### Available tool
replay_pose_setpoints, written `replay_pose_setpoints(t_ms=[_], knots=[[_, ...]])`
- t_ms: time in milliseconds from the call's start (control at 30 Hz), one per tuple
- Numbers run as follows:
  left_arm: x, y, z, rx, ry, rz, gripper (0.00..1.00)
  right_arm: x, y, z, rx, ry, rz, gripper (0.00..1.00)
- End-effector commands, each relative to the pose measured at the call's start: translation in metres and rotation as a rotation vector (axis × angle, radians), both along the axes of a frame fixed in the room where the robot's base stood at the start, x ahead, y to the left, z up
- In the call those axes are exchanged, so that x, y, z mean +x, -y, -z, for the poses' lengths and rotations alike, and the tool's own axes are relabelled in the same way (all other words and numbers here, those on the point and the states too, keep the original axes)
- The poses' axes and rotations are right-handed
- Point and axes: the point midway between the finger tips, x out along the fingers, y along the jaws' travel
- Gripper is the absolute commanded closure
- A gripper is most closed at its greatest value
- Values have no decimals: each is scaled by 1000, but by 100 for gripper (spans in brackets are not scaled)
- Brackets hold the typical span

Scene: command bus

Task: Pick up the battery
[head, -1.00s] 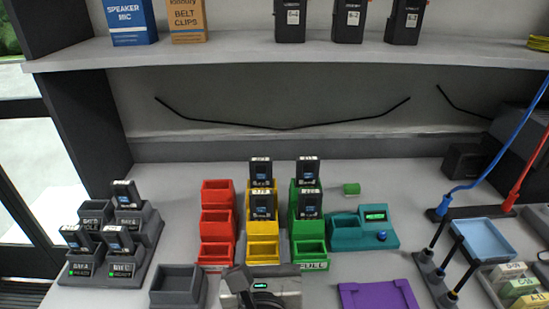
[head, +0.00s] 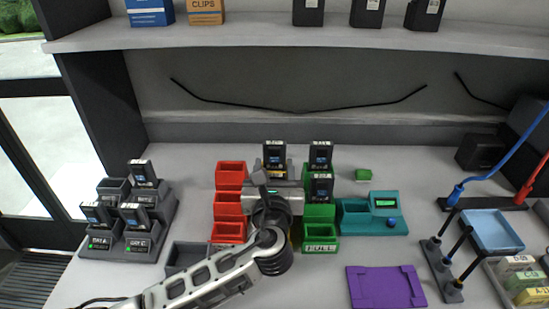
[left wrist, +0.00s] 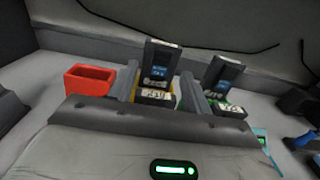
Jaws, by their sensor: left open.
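Dark batteries with white top labels stand in colored bins. One battery (head: 275,158) is at the back of the yellow column; it also shows in the left wrist view (left wrist: 160,62). Two more are in the green column, a rear one (head: 320,156) and a front one (head: 321,187). My left gripper (head: 273,188) is over the yellow column, hiding the front yellow battery in the head view. In the left wrist view my left gripper (left wrist: 160,84) is open, with the front yellow battery's white label (left wrist: 155,95) between its fingers. Contact is unclear. My right gripper is out of view.
Red bins (head: 230,203) stand left of the gripper, green bins (head: 320,230) right. A teal unit (head: 355,220) and purple mat (head: 385,287) lie further right. A grey charger (head: 128,232) with several batteries is at left. A shelf (head: 250,33) hangs above the back.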

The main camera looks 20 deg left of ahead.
Motion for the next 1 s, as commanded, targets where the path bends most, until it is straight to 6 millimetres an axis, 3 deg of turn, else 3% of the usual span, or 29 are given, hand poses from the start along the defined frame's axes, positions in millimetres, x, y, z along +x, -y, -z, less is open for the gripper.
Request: replay_pose_setpoints(t_ms=[133,400,567,600,1000], knots=[[17,-5,0,0,0,0,51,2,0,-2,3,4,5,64],[19,-5,0,-1,-1,1,51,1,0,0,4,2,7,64],[19,-5,0,-1,-1,1,95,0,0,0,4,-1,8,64],[19,-5,0,-1,-1,1,100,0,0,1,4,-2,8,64],[19,-5,-6,-1,2,1,100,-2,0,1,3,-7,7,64]])
